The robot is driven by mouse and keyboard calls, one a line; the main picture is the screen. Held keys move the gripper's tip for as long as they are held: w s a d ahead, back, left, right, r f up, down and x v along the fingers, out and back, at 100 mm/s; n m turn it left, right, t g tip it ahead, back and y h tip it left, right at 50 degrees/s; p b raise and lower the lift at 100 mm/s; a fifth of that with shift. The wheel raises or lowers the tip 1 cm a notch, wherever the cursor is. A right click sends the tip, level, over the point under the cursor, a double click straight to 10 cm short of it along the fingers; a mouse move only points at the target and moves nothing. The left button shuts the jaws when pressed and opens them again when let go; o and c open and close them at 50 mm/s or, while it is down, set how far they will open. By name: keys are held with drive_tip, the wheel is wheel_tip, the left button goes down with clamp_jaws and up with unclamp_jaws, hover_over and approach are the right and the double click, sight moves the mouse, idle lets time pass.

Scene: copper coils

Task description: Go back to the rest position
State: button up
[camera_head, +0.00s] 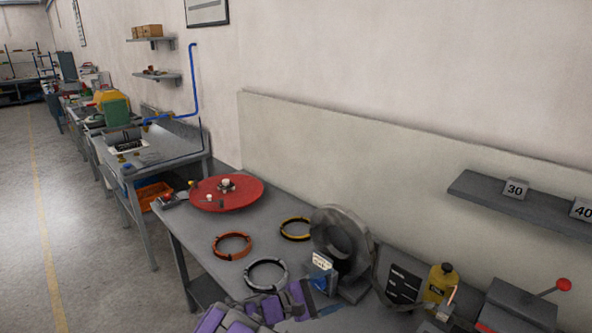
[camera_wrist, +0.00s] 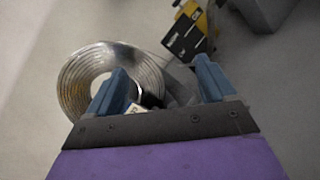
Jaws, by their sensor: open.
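My gripper (camera_wrist: 160,75) shows in the wrist view with two blue fingers spread apart and nothing held between them. Behind the left finger, a round shiny metal coil (camera_wrist: 78,85) is partly hidden. In the head view my purple arm comes in at the bottom edge, over the front of the workbench. On the bench lie an orange ring-shaped coil (camera_head: 232,245), a yellow-and-black one (camera_head: 296,228) and a grey one (camera_head: 266,273). A large grey round coil or wheel (camera_head: 341,240) stands upright to their right, beside my gripper. The exact gap between them is unclear.
A red round plate (camera_head: 227,192) with small parts lies at the bench's far left end. A yellow bottle (camera_head: 439,283) and a dark box with a red-knobbed lever (camera_head: 520,306) stand at right. A shelf (camera_head: 520,204) hangs above. Open floor (camera_head: 90,240) lies left.

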drive_tip(key=s+d+r+m+g, duration=0.65)
drive_tip(key=s+d+r, duration=0.2)
drive_tip(key=d, duration=0.45)
drive_tip(key=s+d+r+m+g+y, duration=0.3)
drive_tip(key=s+d+m+g+y, duration=0.15)
drive_tip(key=s, duration=0.65)
drive_tip(key=s+a+f+m+y, duration=0.1)
drive_tip(key=s+m+y, duration=0.35)
drive_tip(key=s, duration=0.85)
drive_tip(key=s+a+f+t+y, duration=0.2)
drive_tip(key=s+a+y, duration=0.5)
drive_tip(key=s+a, duration=0.2)
drive_tip(key=shift+s+a+f+n+y, duration=0.15)
drive_tip(key=shift+s+a+n+y, duration=0.2)
drive_tip(key=shift+a, duration=0.5)
drive_tip(key=shift+w, duration=0.1)
drive_tip(key=shift+c, duration=0.4)
